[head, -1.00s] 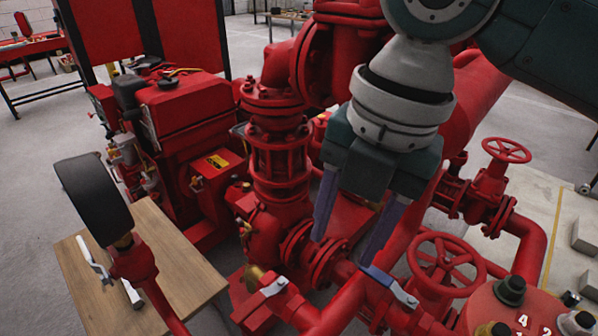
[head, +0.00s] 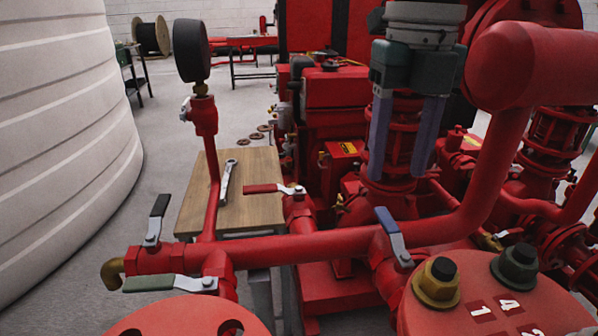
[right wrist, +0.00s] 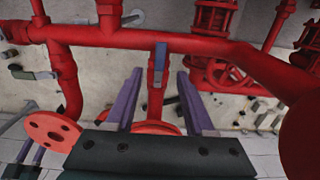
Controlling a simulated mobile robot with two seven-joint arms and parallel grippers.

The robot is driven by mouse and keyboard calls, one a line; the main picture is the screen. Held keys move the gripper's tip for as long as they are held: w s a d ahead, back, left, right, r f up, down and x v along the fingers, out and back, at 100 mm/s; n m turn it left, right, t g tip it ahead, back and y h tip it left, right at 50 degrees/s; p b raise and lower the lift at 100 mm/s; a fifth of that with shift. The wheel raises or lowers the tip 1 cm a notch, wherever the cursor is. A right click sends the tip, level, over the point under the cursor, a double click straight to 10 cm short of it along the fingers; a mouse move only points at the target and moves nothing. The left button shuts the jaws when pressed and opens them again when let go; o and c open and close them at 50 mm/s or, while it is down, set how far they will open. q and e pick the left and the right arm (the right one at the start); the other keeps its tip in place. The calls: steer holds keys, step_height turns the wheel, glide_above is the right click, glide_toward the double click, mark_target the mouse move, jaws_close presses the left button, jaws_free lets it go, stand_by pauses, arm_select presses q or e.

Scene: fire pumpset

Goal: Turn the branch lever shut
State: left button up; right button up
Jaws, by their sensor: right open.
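My right gripper (head: 398,178) points down, open and empty, its two purple fingers apart. In the head view its tips appear above and behind the blue-handled lever (head: 388,222), which sits on a valve of the red pipe. In the right wrist view the blue handle (right wrist: 161,57) shows in line with the gap between the fingers (right wrist: 159,75). I see no contact. Other levers have a red handle (head: 262,188), a black handle (head: 158,210) and a green handle (head: 150,284). I cannot tell which is the branch lever. My left gripper is not in view.
A red pipe (head: 285,248) runs across the front, with a gauge (head: 191,50) standing at its left. A wrench (head: 228,178) lies on a wooden table (head: 262,210). A large white tank (head: 60,130) stands left.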

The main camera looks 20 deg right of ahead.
mark_target(387, 219)
step_height(387, 219, down, 7)
steer(key=shift+r+b, duration=0.1)
steer(key=shift+b, duration=0.45)
steer(key=shift+c, duration=0.3)
jaws_close()
stand_by(0.8)
